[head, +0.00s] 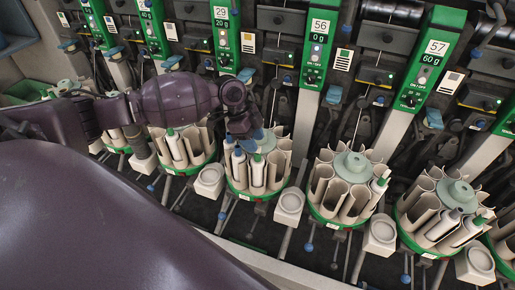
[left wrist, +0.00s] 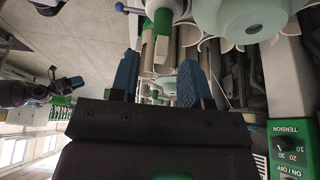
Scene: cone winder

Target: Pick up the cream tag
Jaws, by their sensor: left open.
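Small pale cards are fixed on the machine front in the head view, among them a white one (head: 248,42), a cream-looking one (head: 343,58) and another pale one (head: 453,80). I cannot tell which is the cream tag. My left gripper (head: 244,138) is over a round bobbin holder, below and apart from these cards. In the left wrist view its two blue fingers (left wrist: 158,80) are spread, with no tag between them. A green-and-white tube end (left wrist: 158,40) shows beyond the fingers.
Several round green-rimmed holders with cream tubes, such as one on the right (head: 342,190), line the machine front. Small square cups (head: 290,204) stand between them. Green control posts (head: 312,45) rise behind.

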